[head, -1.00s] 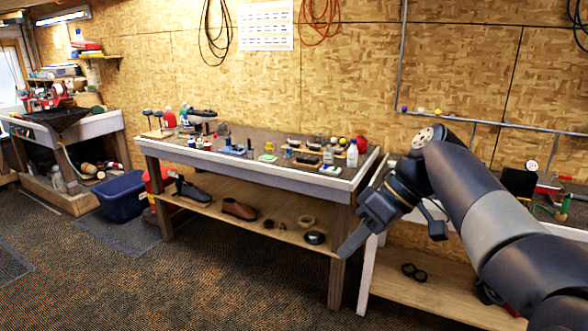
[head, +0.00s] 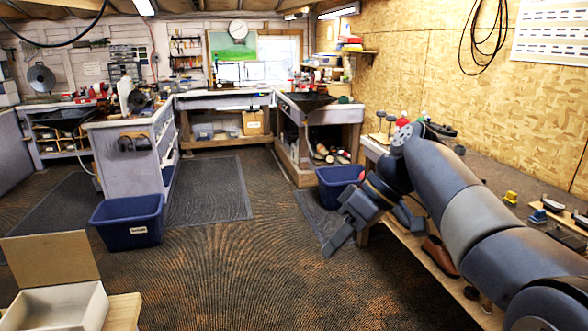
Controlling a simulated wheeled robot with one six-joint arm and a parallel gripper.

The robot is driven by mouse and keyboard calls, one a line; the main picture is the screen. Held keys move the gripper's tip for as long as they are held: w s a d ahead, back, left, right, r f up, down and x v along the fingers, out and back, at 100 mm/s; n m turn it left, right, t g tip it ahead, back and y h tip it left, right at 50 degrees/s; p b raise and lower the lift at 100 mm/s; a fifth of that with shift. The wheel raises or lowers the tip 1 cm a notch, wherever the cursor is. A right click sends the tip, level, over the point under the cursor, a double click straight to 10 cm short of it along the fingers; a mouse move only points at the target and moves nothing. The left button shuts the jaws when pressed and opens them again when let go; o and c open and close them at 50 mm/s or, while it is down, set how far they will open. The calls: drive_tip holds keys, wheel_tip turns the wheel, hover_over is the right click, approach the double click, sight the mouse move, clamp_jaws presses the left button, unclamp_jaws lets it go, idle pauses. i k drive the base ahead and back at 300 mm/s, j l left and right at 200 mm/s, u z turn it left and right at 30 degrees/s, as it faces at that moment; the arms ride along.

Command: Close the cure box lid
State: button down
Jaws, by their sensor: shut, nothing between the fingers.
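A pale open box (head: 62,308), which looks like the cure box, stands on a light wood surface at the bottom left of the head view. Its tan lid (head: 52,262) stands raised at the back of the box. The box's near part is cut off by the frame. My gripper (head: 345,235) is shut and empty. It hangs in the air right of the middle, well to the right of the box and apart from it.
A blue bin (head: 127,221) stands on the carpet behind the box. Another blue bin (head: 338,185) is behind my gripper. A workbench with tools (head: 497,172) runs along the right. The carpet (head: 230,280) between box and gripper is clear.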

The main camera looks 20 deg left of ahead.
sight(50, 258)
drive_tip(key=i+j+u, duration=0.25)
drive_tip(key=i+u, duration=0.25)
drive_tip(key=i+j+u, duration=0.1)
drive_tip(key=i+u, duration=0.4)
drive_tip(key=i+l+u, duration=0.15)
drive_tip(key=i+u, duration=0.3)
drive_tip(key=i+j+u, duration=0.55)
drive_tip(key=i, duration=0.2)
